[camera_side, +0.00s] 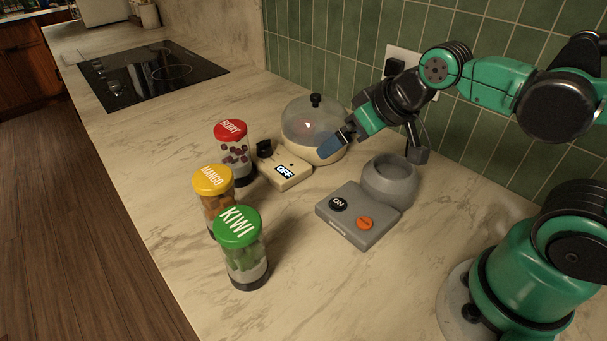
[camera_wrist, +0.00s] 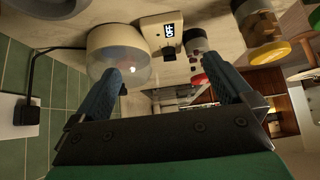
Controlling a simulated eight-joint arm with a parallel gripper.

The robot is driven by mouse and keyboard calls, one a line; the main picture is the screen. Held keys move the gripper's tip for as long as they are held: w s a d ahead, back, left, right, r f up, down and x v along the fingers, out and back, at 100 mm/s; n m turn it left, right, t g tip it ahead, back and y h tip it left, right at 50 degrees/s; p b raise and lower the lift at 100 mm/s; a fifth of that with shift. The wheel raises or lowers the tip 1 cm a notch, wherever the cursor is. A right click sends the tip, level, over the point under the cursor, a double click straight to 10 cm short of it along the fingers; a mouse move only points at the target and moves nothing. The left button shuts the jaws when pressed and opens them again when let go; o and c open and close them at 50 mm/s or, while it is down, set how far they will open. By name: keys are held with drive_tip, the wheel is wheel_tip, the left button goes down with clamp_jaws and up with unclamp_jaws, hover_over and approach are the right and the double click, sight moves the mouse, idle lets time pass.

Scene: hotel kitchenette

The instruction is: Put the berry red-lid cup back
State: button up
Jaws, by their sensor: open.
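The berry cup (camera_side: 235,157) has a red lid lettered BERRY and dark berries inside. It stands upright on the counter, behind the mango and kiwi cups in the side view. In the wrist view the berry cup (camera_wrist: 199,64) is partly hidden by my right finger. My gripper (camera_side: 335,146) is open and empty in front of the domed appliance, to the right of the berry cup and apart from it. In the wrist view my gripper (camera_wrist: 170,84) shows two blue fingers spread wide.
The mango cup (camera_side: 214,183) and kiwi cup (camera_side: 241,250) stand nearer the front. A domed appliance (camera_side: 314,125) with a base reading OFF (camera_side: 285,170) stands behind. A grey ON-button device (camera_side: 358,216) with a round bowl (camera_side: 390,182) is right. A black cooktop (camera_side: 150,73) lies far left.

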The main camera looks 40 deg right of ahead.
drive_tip(key=n+t+y, duration=0.2)
approach(239, 130)
drive_tip(key=s+d+f, duration=0.2)
drive_tip(key=s+d, duration=0.1)
drive_tip(key=w+a+t, duration=0.1)
drive_tip(key=w+a+f+t, duration=0.1)
drive_tip(key=w, duration=0.1)
drive_tip(key=w+a+f+t+y, duration=0.1)
drive_tip(key=w, duration=0.1)
drive_tip(key=shift+w+a+n, duration=0.1)
drive_tip(key=shift+w+n, duration=0.15)
drive_tip(key=shift+n, duration=0.05)
drive_tip(key=shift+w+a+f+t, duration=0.35)
drive_tip(key=shift+w+f, duration=0.1)
drive_tip(key=shift+w, duration=0.15)
drive_tip(key=shift+x, duration=2.55)
drive_tip(key=shift+f, duration=0.1)
clamp_jaws()
